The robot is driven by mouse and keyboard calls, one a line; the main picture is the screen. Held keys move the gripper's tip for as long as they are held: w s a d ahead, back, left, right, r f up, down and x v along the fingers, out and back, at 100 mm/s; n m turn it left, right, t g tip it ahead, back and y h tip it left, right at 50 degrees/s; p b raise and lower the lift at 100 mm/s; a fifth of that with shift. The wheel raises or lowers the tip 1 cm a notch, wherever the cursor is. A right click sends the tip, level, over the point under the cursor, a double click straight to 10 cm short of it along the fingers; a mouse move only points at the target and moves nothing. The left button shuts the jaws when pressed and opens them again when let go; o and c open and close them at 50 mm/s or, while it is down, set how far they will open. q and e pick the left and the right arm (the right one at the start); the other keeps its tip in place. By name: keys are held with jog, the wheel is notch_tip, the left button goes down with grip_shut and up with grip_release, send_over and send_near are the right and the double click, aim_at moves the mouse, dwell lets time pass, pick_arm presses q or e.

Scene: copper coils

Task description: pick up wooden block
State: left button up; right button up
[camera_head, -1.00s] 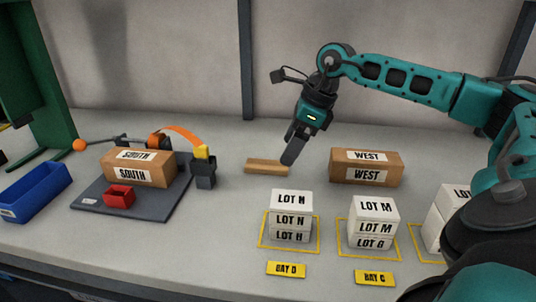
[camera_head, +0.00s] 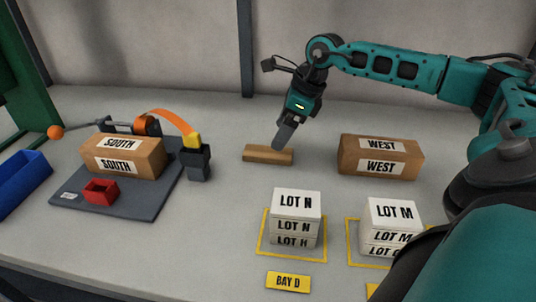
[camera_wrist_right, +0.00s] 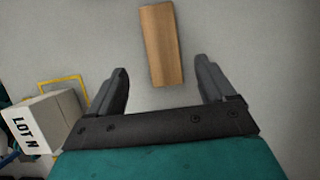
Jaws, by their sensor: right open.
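The wooden block (camera_head: 266,154) is a short light-brown bar lying flat on the grey table, between the SOUTH box and the WEST box. My right gripper (camera_head: 283,140) is above and beside the block's right end in the head view. The right gripper (camera_wrist_right: 164,82) is open and empty there. My left gripper is not in view.
The WEST box (camera_head: 380,158) stands right of the block. White LOT N boxes (camera_head: 296,204) and LOT M boxes (camera_head: 393,212) stand in front. Left are the SOUTH box (camera_head: 124,170), a red bin (camera_head: 101,191), a dark mat (camera_head: 128,204) and a blue bin (camera_head: 20,184).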

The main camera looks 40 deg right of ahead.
aim_at(268, 151)
jog(key=x, duration=0.6)
jog(key=shift+w+f, duration=0.25)
jog(key=shift+w, duration=0.15)
jog(key=shift+r, duration=0.1)
jog(key=c, duration=1.1)
jog(key=shift+c, duration=0.2)
